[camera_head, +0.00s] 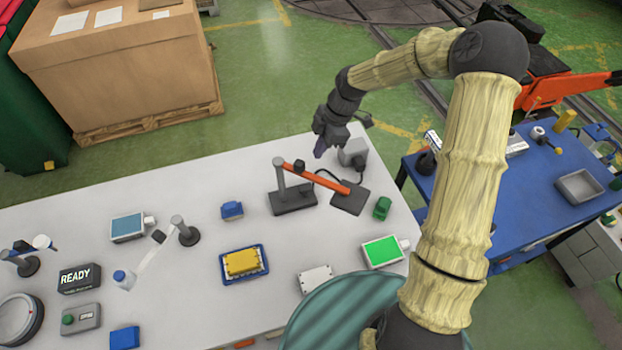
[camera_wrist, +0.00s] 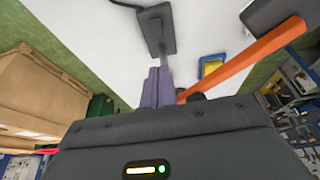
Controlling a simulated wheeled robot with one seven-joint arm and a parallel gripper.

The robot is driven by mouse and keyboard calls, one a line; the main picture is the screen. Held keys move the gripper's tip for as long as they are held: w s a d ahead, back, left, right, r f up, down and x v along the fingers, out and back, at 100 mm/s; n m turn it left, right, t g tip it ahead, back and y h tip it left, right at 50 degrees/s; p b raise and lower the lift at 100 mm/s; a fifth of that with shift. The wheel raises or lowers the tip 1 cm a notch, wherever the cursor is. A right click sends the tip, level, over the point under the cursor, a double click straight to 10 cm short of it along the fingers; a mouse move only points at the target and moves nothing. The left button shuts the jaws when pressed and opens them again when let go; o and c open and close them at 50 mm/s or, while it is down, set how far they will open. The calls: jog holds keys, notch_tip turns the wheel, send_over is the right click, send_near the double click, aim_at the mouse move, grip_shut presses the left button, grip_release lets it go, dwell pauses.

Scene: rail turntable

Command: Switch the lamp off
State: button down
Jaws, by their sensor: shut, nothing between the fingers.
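A device that looks like the lamp has an orange arm (camera_head: 322,178), a grey post on a dark base (camera_head: 292,202) and a dark flat head (camera_head: 349,198) at the arm's right end. I cannot tell whether it is lit. A small black knob (camera_head: 300,166) stands on the orange arm near the post; it also shows in the wrist view (camera_wrist: 196,97). My gripper (camera_head: 319,153) is shut and empty, raised just behind and right of the knob. In the wrist view the fingers (camera_wrist: 157,86) point toward the post and partly cover it, left of the knob.
A grey box (camera_head: 353,152) with a cable stands behind the lamp. On the white table are a yellow block in a blue tray (camera_head: 264,275), a green-screen device (camera_head: 382,251), a green object (camera_head: 382,208) and a white jointed arm (camera_head: 156,250). A blue table (camera_head: 535,205) stands right.

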jog(key=p, duration=0.5)
send_over(303, 188)
jog(key=d, duration=0.1)
notch_tip(303, 188, down, 11)
jog(key=shift+w+f, duration=0.1)
jog(key=shift+f, duration=0.1)
jog(key=shift+f+p, duration=0.45)
jog(key=shift+f, duration=0.55)
